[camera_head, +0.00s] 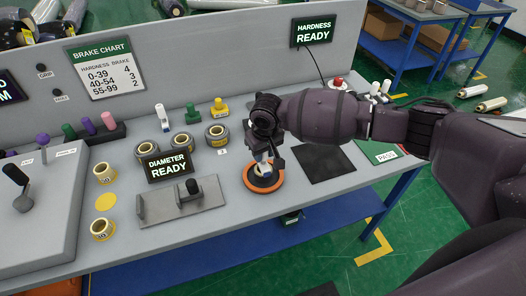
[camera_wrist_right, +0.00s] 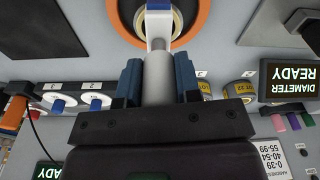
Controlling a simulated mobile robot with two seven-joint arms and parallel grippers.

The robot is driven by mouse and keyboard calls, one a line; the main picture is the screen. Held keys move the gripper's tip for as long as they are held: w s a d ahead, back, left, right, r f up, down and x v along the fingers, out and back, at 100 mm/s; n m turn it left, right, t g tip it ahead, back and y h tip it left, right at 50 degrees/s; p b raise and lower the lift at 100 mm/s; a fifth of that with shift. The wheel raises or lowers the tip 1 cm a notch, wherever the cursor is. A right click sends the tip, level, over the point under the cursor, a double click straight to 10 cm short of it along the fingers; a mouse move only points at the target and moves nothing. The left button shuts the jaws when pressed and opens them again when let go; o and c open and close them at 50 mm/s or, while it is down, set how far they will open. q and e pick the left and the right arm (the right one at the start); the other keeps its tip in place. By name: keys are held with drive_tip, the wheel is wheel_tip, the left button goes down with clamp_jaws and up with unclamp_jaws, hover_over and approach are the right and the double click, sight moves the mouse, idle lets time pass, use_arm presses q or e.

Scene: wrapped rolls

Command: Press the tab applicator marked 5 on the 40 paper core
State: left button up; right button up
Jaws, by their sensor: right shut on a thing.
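My right gripper (camera_head: 262,152) is above the orange ring (camera_head: 264,186) on the table. In the right wrist view the gripper (camera_wrist_right: 158,85) is shut on the pale cylindrical handle (camera_wrist_right: 157,75) of an applicator with a blue and white lower end. That end reaches over a cream paper core (camera_wrist_right: 177,22) inside the orange ring (camera_wrist_right: 203,14). I cannot tell whether it touches the core. I cannot read the number on the applicator or on this core. My left gripper is not in view.
Several white-handled applicators (camera_head: 375,89) stand at the back right; two show blue collars (camera_wrist_right: 60,105) in the wrist view. A dark mat (camera_head: 325,163) lies right of the ring. The HARDNESS display (camera_head: 313,31) reads READY.

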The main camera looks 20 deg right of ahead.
drive_tip(key=shift+f+p, duration=0.1)
drive_tip(key=shift+p, duration=0.2)
idle(0.9)
drive_tip(key=shift+s+f, duration=0.2)
idle(1.2)
drive_tip(key=shift+w+r+p, duration=0.2)
drive_tip(key=shift+r+p, duration=0.1)
drive_tip(key=shift+r, duration=3.9)
